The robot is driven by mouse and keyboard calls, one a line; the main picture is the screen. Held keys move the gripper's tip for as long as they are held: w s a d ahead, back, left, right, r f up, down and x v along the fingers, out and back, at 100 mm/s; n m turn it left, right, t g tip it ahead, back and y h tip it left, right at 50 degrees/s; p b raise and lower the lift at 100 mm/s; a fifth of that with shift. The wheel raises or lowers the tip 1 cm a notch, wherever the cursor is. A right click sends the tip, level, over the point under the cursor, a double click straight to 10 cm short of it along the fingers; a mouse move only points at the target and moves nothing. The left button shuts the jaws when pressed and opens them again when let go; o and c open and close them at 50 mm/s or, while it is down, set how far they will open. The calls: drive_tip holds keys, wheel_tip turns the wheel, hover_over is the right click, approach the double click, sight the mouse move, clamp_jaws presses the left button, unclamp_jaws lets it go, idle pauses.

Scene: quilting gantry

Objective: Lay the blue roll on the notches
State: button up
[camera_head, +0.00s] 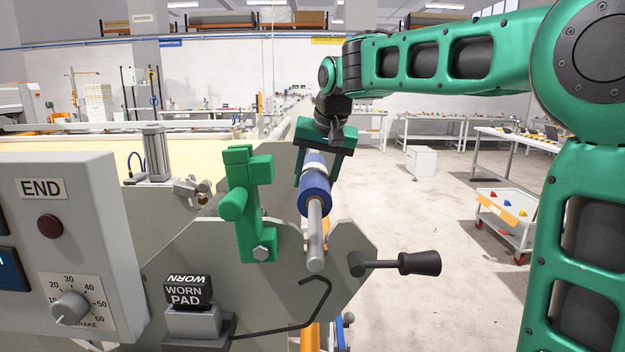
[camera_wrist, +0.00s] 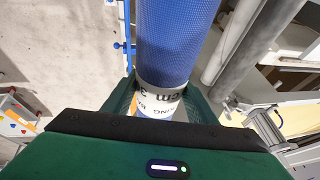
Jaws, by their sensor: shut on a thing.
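The blue roll (camera_head: 314,194) has a white band and a grey metal shaft (camera_head: 315,240) sticking out toward the camera. My gripper (camera_head: 318,172) is shut around the roll near its white band, from above. In the wrist view the blue roll (camera_wrist: 176,40) runs away from my gripper (camera_wrist: 160,106), with its printed white band between the fingers. The near grey side plate (camera_head: 215,255) stands below the roll. The shaft end overlaps its upper edge in the head view; I cannot tell whether it touches. The notch there is not clearly visible, and the far notch is hidden.
A green clamp block (camera_head: 248,205) stands close left of the shaft. A black-knobbed handle (camera_head: 415,264) sticks out to the right. A worn-pad block (camera_head: 188,295) and a control box (camera_head: 70,240) are at left. Open floor and a white cart (camera_head: 512,228) lie right.

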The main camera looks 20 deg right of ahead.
idle(0.4)
drive_tip(key=o, duration=1.6)
drive_tip(key=v, duration=1)
drive_tip(key=shift+s+r, duration=0.1)
drive_tip(key=shift+r, duration=0.3)
